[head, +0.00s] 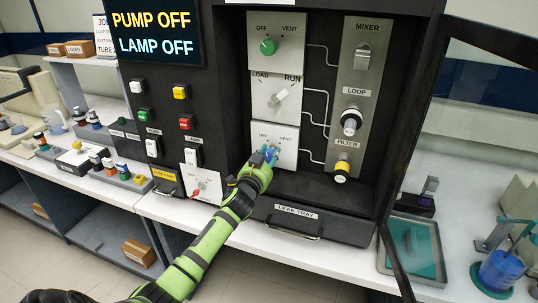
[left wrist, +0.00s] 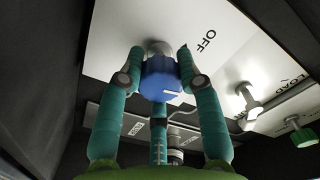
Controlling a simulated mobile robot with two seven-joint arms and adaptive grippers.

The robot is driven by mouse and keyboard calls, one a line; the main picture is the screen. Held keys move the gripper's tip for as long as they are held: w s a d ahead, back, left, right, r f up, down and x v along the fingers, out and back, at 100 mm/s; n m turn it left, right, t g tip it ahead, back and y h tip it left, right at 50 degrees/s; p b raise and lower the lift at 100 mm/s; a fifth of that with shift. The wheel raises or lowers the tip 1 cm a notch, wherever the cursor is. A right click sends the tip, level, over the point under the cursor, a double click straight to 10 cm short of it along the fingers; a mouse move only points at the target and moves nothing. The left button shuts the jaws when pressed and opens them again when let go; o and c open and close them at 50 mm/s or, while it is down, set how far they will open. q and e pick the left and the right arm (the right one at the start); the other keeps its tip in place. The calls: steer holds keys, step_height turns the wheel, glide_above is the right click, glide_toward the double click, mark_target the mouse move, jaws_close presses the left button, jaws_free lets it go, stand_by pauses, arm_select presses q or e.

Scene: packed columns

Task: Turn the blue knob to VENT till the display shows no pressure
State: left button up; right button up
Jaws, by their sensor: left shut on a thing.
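The blue knob (head: 271,152) sits on the lowest white plate (head: 289,158), between OFF and VENT labels. My left gripper (head: 263,160) covers most of it in the head view. The knob's white mark points right there, not straight at the OFF label; VENT is hidden. The display (head: 153,33) reads PUMP OFF and LAMP OFF; its top is cut off, and no pressure reading shows. My right gripper is out of view.
Above are a white LOAD/RUN knob (head: 280,98) and a green OFF/VENT knob (head: 269,46). The leak tray (head: 296,223) juts out below. An open door (head: 398,262) stands at the right; switches fill the left panel.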

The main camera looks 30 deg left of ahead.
arm_select(q)
steer(key=m, duration=0.5)
steer(key=shift+s+a+f+m, duration=0.1)
steer(key=shift+f+m, duration=0.2)
steer(key=shift+f, duration=0.1)
steer(key=m+p, duration=0.1)
steer(key=m, duration=0.4)
steer(key=shift+a+r+m, duration=0.1)
steer(key=shift+r+m, duration=0.05)
steer(key=shift+m, duration=0.15)
steer(key=shift+r, duration=0.1)
steer(key=o, duration=1.2)
steer(key=shift+a, duration=0.1)
steer(key=shift+c, duration=0.2)
steer(key=shift+a, duration=0.1)
steer(key=shift+d+r, duration=0.1)
steer(key=shift+d, duration=0.1)
steer(key=shift+s+d, duration=0.1)
steer(key=shift+s, duration=0.1)
steer(key=v, duration=1.1)
steer(key=shift+s, duration=0.35)
